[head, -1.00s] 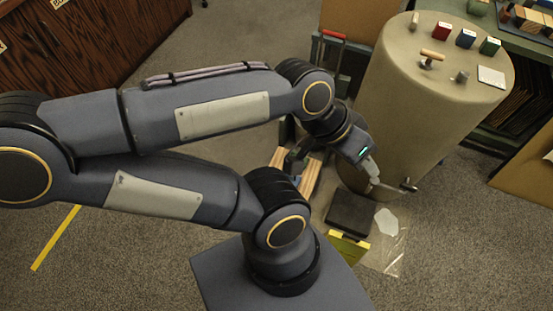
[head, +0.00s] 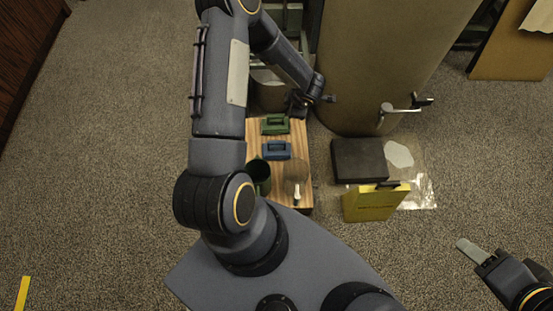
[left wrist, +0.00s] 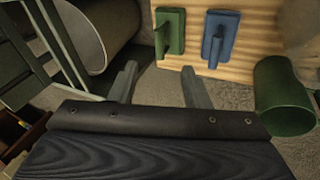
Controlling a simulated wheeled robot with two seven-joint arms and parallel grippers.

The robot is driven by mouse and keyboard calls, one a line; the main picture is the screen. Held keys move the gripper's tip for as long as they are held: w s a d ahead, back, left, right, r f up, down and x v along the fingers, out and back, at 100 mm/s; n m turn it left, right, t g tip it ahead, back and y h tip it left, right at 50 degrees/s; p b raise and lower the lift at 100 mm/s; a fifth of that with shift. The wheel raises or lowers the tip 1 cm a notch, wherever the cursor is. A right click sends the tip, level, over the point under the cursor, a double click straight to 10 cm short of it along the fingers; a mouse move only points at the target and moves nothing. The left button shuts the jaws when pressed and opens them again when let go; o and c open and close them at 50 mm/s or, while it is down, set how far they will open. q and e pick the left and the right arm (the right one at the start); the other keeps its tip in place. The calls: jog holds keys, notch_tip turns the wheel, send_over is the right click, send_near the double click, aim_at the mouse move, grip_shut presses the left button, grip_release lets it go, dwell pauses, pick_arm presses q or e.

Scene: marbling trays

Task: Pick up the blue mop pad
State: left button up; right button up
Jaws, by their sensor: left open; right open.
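The blue mop pad (head: 277,150), a flat block with a raised handle, lies on a low wooden stand (head: 304,160). In the left wrist view the blue mop pad (left wrist: 220,38) is at the upper right, beyond and to the right of the fingers. My left gripper (left wrist: 160,87) is open, with nothing between its fingers. In the head view its arm reaches over the back of the stand, and its fingers are hard to make out. My right gripper (head: 469,250) is open and empty over the carpet at the lower right.
A green pad (head: 275,125) lies behind the blue one. A green cup (head: 259,177) and a clear item with a pale handle (head: 297,185) stand in front. A yellow box (head: 375,203), a dark block (head: 359,160) and a large tan cylinder (head: 385,60) are right.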

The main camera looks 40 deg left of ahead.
aim_at(276, 143)
pick_arm(q)
jog(key=s+f+g+b, duration=0.1)
jog(key=s+f, duration=0.1)
jog(key=f, duration=0.2)
jog(key=s+f+n+g+b, duration=0.1)
jog(key=s+f, duration=0.1)
jog(key=f, duration=0.2)
jog(key=s+f+n+g+b, duration=0.1)
jog(key=s+f, duration=0.2)
jog(key=f, duration=0.2)
jog(key=shift+s+a+g+y, duration=0.1)
jog(key=shift+a+g+y, duration=0.05)
jog(key=shift+g+y, duration=0.15)
jog(key=b+x, duration=0.1)
jog(key=x, duration=0.1)
jog(key=b+x, duration=0.2)
jog(key=shift+w+f, duration=0.2)
jog(key=shift+f, duration=0.05)
jog(key=shift+a+f+b, duration=0.25)
jog(key=shift+f+b, duration=0.1)
jog(key=shift+b, duration=0.05)
pick_arm(e)
notch_tip(276, 143, down, 8)
jog(key=shift+f, duration=0.15)
pick_arm(q)
jog(key=c, duration=0.7)
